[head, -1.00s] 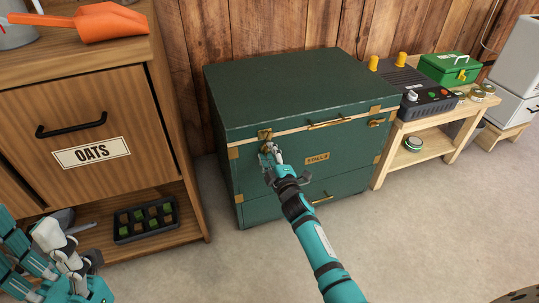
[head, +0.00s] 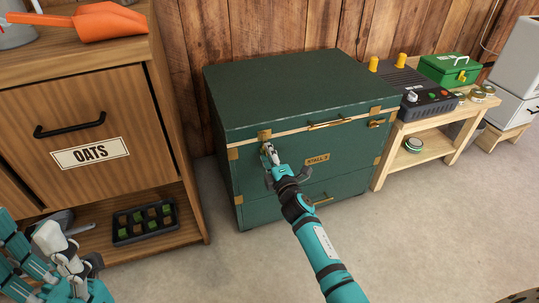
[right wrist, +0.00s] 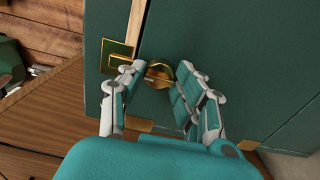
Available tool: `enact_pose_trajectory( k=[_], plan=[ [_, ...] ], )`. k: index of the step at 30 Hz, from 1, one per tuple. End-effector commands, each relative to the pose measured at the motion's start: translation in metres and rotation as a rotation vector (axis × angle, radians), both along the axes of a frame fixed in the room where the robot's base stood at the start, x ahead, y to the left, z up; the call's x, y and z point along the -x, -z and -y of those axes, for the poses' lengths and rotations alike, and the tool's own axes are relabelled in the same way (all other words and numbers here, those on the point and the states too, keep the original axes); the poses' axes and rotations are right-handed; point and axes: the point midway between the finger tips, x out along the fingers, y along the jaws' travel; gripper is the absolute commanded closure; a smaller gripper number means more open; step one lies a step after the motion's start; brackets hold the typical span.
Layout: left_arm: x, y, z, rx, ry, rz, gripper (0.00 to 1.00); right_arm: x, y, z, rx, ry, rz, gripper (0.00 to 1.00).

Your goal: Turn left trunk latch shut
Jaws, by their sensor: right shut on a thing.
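The green trunk (head: 290,95) with brass fittings stands against the wood wall. Its left latch shows in the right wrist view as a round brass knob (right wrist: 158,73) beside a square brass plate (right wrist: 117,55). My right gripper (head: 268,150) is at this latch on the trunk's front. In the right wrist view its fingers (right wrist: 153,88) are on both sides of the knob, shut on it. The fingers cover most of the latch in the head view. The right latch (head: 376,123) is at the trunk's right. My left gripper (head: 62,250) is at lower left, away from the trunk; its fingertips are unclear.
A wooden cabinet with an OATS drawer (head: 80,115) stands left of the trunk, with a black seedling tray (head: 143,222) on its low shelf. A wooden bench (head: 440,125) with a control box (head: 430,105) and green case (head: 450,68) stands to the right. The floor in front is clear.

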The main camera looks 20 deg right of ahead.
Motion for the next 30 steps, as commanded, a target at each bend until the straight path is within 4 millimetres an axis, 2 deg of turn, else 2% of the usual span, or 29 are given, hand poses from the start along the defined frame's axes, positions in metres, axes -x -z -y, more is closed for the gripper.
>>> enact_pose_trajectory(
  k=[4, 5, 10, 20, 23, 30],
  plan=[
    [0.000, 0.000, 0.000, 0.000, 0.000, -0.001, 0.50, 0.001, 0.002, -0.001, 0.002, -0.002, -0.003, 0.99],
    [0.000, 0.000, 0.000, 0.000, 0.000, -0.001, 0.50, 0.001, 0.002, -0.001, 0.002, -0.002, -0.003, 0.66],
    [0.000, 0.000, 0.000, 0.000, 0.000, -0.001, 0.50, 0.000, 0.001, -0.001, 0.001, -0.001, -0.002, 0.44],
    [0.000, -0.002, -0.001, 0.004, -0.002, 0.006, 0.50, 0.004, 0.001, 0.000, 0.000, -0.001, -0.001, 0.44],
    [0.000, -0.001, -0.001, 0.003, -0.001, 0.005, 0.50, 0.015, 0.002, 0.000, 0.001, -0.002, -0.002, 0.44],
    [0.000, -0.001, 0.000, 0.001, -0.001, 0.004, 0.50, 0.066, 0.002, 0.002, 0.000, -0.002, -0.004, 0.44]
  ],
)
